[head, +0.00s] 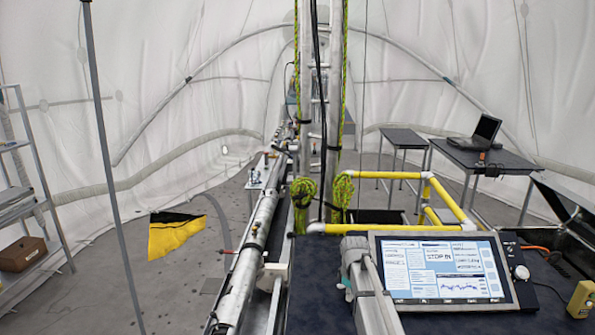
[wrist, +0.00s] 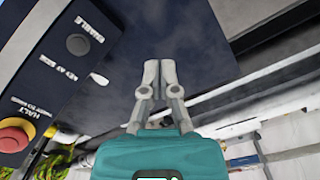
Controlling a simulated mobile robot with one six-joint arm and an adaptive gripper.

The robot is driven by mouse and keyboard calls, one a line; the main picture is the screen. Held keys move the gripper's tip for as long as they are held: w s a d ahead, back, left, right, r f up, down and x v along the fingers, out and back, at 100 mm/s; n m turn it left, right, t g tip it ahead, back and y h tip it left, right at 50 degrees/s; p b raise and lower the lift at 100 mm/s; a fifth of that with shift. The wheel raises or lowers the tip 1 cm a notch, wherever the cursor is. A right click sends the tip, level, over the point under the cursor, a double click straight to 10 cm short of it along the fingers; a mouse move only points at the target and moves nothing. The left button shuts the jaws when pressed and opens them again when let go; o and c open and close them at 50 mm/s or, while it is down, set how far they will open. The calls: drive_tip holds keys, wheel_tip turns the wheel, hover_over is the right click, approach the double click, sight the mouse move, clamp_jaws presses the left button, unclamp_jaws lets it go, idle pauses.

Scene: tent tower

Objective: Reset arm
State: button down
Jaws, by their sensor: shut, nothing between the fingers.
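My gripper (wrist: 160,68) shows in the wrist view, with its two pale grey fingers together above a teal body. The fingertips meet and nothing is between them. Behind them is a dark flat surface (wrist: 190,50), and I see no contact with it. In the head view I cannot make out the gripper.
A dark control box (wrist: 60,60) with a red halt button (wrist: 14,137) is left of my fingers. A touchscreen (head: 442,268), yellow rails (head: 450,200) and a metal tower (head: 335,100) stand ahead. A laptop (head: 480,132) sits on a table. Grey floor (head: 110,270) lies left.

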drive_tip(key=s+f+m+b, duration=0.3)
drive_tip(key=s+m, duration=0.2)
drive_tip(key=s, duration=0.6)
drive_tip(key=s+f+m+b, duration=0.3)
drive_tip(key=s+m, duration=0.2)
drive_tip(key=s, duration=0.7)
drive_tip(key=shift+s+f, duration=0.25)
drive_tip(key=shift+f, duration=0.05)
